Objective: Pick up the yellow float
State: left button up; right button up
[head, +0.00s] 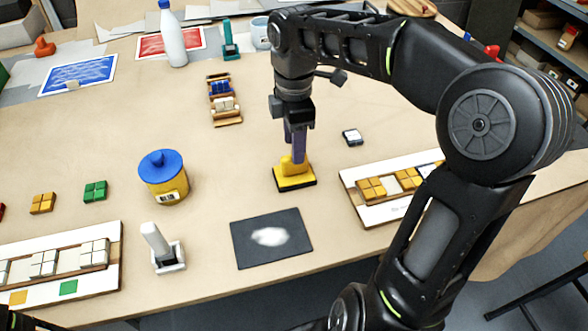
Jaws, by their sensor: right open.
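The yellow float (296,183), a yellow block with a dark base, stands on the table near the middle. My right gripper (297,155) points straight down at it. Its purple-grey fingers reach the float's upper part, and they are open. From this side I cannot tell whether the fingers touch the float or stand around its grip. My left gripper does not show.
A dark mat with white powder (270,237) lies just in front of the float. A yellow pot with a blue lid (163,177) and a white-handled tool (162,248) stand left. A tile panel (372,211) lies right. Table between pot and float is clear.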

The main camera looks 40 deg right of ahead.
aim_at(294, 167)
notch_tip(294, 167, down, 5)
jog(key=shift+f, duration=0.1)
dwell(0.5)
jog(key=shift+c, duration=0.4)
grip_shut()
dwell(0.4)
